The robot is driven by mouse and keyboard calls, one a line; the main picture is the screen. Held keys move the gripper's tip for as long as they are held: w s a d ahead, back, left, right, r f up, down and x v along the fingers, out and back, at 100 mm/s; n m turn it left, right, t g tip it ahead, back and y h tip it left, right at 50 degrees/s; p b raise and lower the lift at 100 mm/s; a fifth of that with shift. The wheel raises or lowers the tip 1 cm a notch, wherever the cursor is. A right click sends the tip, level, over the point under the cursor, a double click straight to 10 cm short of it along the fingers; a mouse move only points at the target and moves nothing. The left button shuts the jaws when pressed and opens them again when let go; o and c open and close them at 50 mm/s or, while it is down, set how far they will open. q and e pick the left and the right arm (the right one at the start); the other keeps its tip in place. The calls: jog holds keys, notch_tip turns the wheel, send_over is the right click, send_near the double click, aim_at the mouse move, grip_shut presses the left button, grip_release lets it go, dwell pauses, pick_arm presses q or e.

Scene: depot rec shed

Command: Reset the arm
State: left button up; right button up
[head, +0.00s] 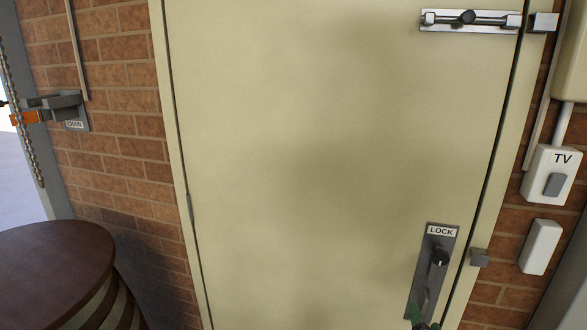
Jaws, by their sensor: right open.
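My right gripper (421,314) shows only as a small dark tip at the bottom edge. It is at the lower end of the plate marked LOCK (427,262), just below the dark lock handle (439,260). It is open, and I cannot tell whether it touches the plate. Most of it and its arm are out of the frame. My left gripper is not in view.
A closed cream door (300,150) fills the middle, with a bolt (468,18) at its top right. A TV switch (553,172) and a blank white box (541,246) are on the right brick wall. A round dark table (55,265) stands lower left, below a CHAIN bracket (62,108).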

jog(key=s+a+f+n+g+y+b, duration=0.1)
jog(key=s+a+f+n+g+y, duration=0.15)
jog(key=f, duration=0.75)
jog(key=s+a+f+n+g+y+b, duration=0.15)
jog(key=s+a+f, duration=0.25)
jog(key=f, duration=0.6)
jog(key=s+a+f+n+g, duration=0.2)
jog(key=s+f, duration=0.4)
jog(key=f, duration=0.1)
jog(key=s+a+f+n+g, duration=0.2)
jog(key=s+f, duration=0.4)
jog(key=f, duration=0.1)
jog(key=s+d+f+n+g+b, duration=0.1)
jog(key=s+f, duration=0.3)
jog(key=s, duration=0.5)
jog(key=s+d+f+n+g, duration=0.1)
jog(key=s+f, duration=0.4)
jog(key=s, duration=0.5)
jog(key=s+d+f+n+g+b, duration=0.1)
jog(key=s+f+n+g, duration=0.2)
jog(key=s, duration=0.7)
notch_tip(320, 180, down, 2)
jog(key=shift+s+d+f+g+b, duration=0.2)
jog(key=shift+d+g+b, duration=0.15)
jog(key=shift+g, duration=0.45)
jog(key=shift+w, duration=0.1)
